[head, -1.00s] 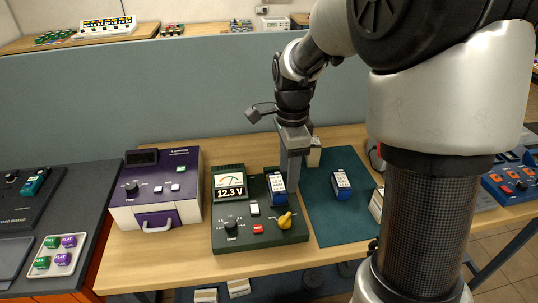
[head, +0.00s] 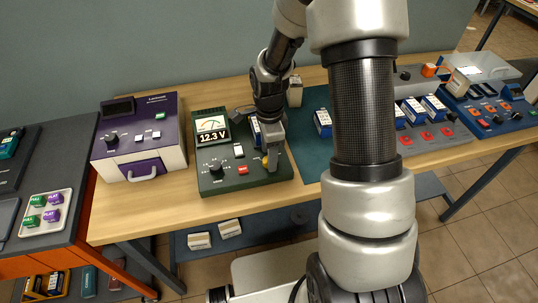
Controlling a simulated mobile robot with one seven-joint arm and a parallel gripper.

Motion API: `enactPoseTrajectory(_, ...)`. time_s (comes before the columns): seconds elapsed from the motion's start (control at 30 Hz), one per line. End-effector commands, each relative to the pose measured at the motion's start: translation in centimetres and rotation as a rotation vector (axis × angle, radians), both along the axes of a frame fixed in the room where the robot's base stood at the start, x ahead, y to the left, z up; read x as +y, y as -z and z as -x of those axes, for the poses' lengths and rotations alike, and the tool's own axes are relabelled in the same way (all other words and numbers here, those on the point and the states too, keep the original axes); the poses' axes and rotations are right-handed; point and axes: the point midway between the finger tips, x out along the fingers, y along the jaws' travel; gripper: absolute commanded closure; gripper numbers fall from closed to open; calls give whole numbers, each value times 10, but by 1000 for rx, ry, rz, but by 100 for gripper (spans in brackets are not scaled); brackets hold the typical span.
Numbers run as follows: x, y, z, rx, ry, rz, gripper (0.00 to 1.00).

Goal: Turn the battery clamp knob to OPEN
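The dark green tester (head: 222,182) sits on the wooden table with a gauge and a display reading 12.3 V (head: 212,131). The yellow clamp knob (head: 265,161) is at its front right and is mostly hidden by my gripper. A blue-and-white battery (head: 256,132) stands behind the knob, partly covered by my gripper. My gripper (head: 272,162) points down at the knob, its fingers overlapping it in the picture. Whether the fingers touch or grip the knob cannot be made out. The knob's pointing direction is hidden.
The tester also bears a black dial (head: 216,167), a red button (head: 242,170) and a white switch (head: 238,150). A purple-and-white box (head: 140,145) stands to the left. A teal mat (head: 314,160) with another battery (head: 323,122) lies to the right.

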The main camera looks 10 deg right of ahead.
Motion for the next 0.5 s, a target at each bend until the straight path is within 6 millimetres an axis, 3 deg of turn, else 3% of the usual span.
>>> enactPoseTrajectory(0.4,0,11,0,0,-1,0,50)
enactPoseTrajectory(0.5,0,11,0,0,0,0,64)
